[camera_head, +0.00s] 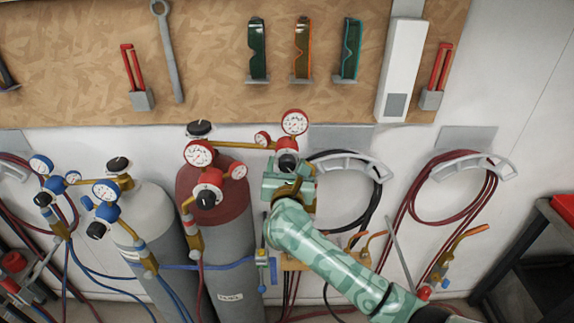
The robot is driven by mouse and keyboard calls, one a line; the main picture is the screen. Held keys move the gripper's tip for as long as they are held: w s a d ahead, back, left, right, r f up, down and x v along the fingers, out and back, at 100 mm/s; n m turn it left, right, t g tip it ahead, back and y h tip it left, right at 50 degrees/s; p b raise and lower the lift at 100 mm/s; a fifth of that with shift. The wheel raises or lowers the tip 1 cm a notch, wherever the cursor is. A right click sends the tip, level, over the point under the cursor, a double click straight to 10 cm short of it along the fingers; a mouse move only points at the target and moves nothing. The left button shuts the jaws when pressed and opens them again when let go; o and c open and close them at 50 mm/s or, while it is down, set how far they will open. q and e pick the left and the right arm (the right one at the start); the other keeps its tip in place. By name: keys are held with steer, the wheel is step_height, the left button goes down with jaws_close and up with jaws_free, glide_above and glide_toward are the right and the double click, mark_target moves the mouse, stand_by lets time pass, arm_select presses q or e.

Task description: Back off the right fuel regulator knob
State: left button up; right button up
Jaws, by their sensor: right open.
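The right fuel regulator has a red-rimmed gauge (294,122) and a smaller red gauge (263,139). Its black knob (287,162) shows just below the larger gauge. My right gripper (288,180) is at the knob, its green body just below and around it in the picture. It is open; its fingers are mostly hidden, and I cannot tell whether they touch the knob. A second red regulator with a black knob (206,198) stands to the left, in front of the red-topped cylinder (224,178). My left gripper is not in view.
A white-topped cylinder (152,208) with blue regulators stands at left. Blue and red hoses hang around the cylinders. A black hose coil (378,195) and a red hose coil (408,205) hang on wall hooks right of the gripper. A dark cart (530,245) stands far right.

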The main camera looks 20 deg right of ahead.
steer(key=shift+w+d, duration=0.1)
steer(key=shift+w, duration=0.05)
steer(key=c, duration=1)
steer(key=shift+n, duration=0.3)
